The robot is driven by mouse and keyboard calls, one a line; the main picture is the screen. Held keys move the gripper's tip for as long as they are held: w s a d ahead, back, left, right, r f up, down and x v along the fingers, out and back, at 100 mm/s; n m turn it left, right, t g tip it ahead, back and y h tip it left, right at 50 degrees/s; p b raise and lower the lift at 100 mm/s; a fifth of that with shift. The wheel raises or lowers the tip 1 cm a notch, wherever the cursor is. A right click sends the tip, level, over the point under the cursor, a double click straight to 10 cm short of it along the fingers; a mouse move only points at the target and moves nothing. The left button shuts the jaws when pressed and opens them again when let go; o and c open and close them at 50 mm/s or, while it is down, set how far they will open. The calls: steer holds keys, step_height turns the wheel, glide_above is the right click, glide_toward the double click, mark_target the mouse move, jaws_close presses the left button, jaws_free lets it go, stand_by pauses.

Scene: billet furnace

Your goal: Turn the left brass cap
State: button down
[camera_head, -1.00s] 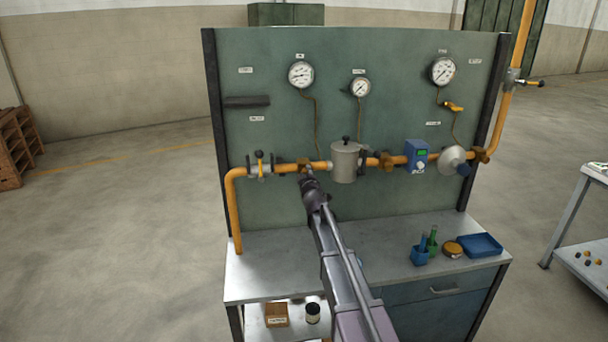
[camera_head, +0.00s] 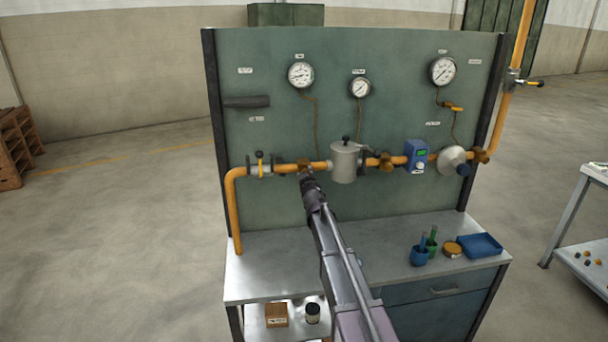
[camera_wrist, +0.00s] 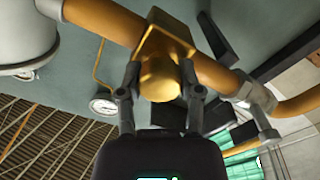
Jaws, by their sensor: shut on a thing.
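The left brass cap (camera_wrist: 158,80) sits on a brass fitting (camera_wrist: 166,38) on the orange pipe, in the middle of the wrist view. My gripper (camera_wrist: 161,88) has one finger on each side of the cap and is shut on it. In the head view my gripper (camera_head: 307,176) reaches up to the pipe, just left of the grey filter pot, and mostly hides the cap. The brass fitting (camera_head: 304,163) shows just above it. A second brass fitting (camera_head: 386,161) sits on the pipe right of the pot.
The grey pot (camera_head: 344,162) is close on the right. A yellow-handled valve (camera_head: 260,165) is on the left. A blue meter (camera_head: 416,155) and round regulator (camera_head: 451,159) are farther right. The bench top (camera_head: 275,262) below is largely clear, with cups and a blue tray (camera_head: 480,245) at right.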

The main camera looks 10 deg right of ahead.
steer(key=shift+c, duration=1.3)
jaws_free()
steer(key=shift+w, duration=0.1)
steer(key=s, duration=1.2)
steer(key=shift+s, duration=0.15)
